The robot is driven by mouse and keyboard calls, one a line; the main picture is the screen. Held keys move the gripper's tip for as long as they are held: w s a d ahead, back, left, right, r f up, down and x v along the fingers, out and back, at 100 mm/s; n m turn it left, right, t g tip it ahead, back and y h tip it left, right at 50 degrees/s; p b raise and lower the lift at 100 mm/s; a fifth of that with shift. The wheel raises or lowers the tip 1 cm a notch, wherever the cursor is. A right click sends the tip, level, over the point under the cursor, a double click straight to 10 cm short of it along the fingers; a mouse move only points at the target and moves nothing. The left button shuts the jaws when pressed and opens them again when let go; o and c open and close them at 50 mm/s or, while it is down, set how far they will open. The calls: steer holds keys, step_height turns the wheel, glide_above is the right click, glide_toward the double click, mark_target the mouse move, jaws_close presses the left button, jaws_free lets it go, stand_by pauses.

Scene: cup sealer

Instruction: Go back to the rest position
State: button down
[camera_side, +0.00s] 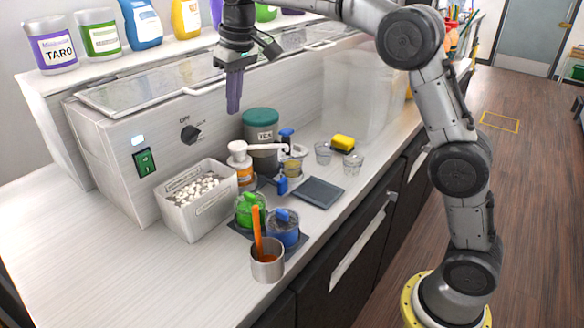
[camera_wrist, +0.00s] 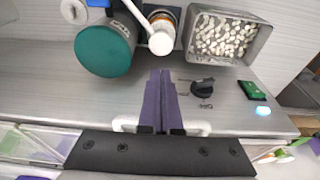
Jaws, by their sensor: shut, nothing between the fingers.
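My gripper (camera_side: 233,108) hangs from the arm above the counter, in front of the white machine, with its purple fingers pointing down. In the wrist view my gripper (camera_wrist: 161,75) shows its two fingers pressed together with nothing between them. It is apart from all the objects below. In the side view it is above and to the left of the jar with the teal lid (camera_side: 261,118). That jar's teal lid also shows in the wrist view (camera_wrist: 103,51).
The white machine (camera_side: 110,150) has a dial and a green switch. A white bin of pellets (camera_side: 200,222), a white-topped pump bottle (camera_side: 237,150), green (camera_side: 250,212) and blue (camera_side: 284,230) lidded containers and a metal cup (camera_side: 267,268) stand on the counter. Its front left is clear.

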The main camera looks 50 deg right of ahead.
steer(key=s+d+r+t, duration=0.1)
steer(key=s+r, duration=0.3)
steer(key=s, duration=0.5)
steer(key=s+d+r+t, duration=0.15)
steer(key=s+r, duration=0.25)
steer(key=s, duration=0.6)
steer(key=s+f, duration=1.5)
steer(key=f, duration=0.1)
steer(key=shift+s+f+t, duration=0.2)
steer(key=shift+f+t, duration=0.05)
steer(key=shift+t, duration=0.2)
